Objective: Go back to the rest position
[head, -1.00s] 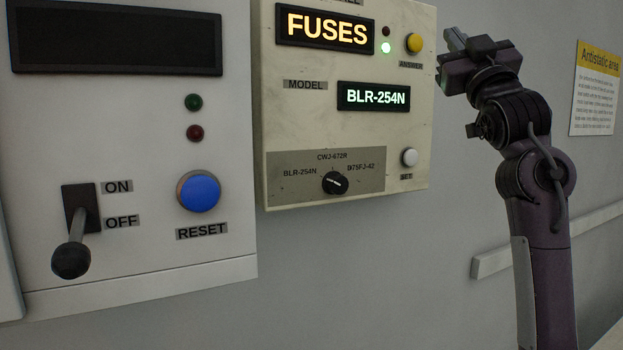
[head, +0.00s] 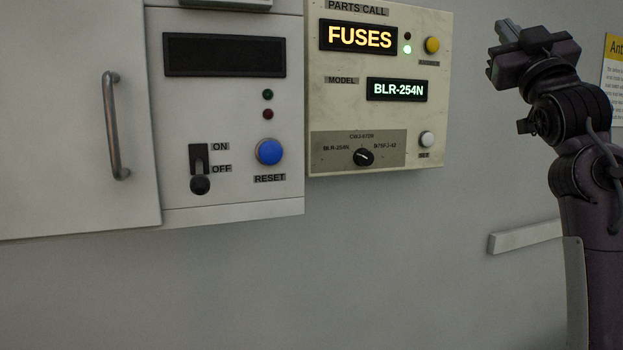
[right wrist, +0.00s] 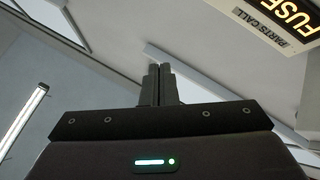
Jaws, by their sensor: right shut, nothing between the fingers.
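My right gripper (head: 504,32) is raised at the upper right of the head view, to the right of the parts call box and apart from it. In the right wrist view its two fingers (right wrist: 158,84) are together with nothing between them. The parts call box (head: 318,100) reads FUSES and BLR-254N, with a green light lit. Its model dial (head: 363,157) sits at the bottom, and part of the box also shows in the right wrist view (right wrist: 268,20). My left gripper is not in view.
A white panel (head: 225,190) has a lever (head: 200,184) down at OFF and a blue RESET button (head: 269,151). A closed cabinet door with a metal handle (head: 114,125) is at the left. A wall rail (head: 525,237) runs behind my right arm. The wall below is bare.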

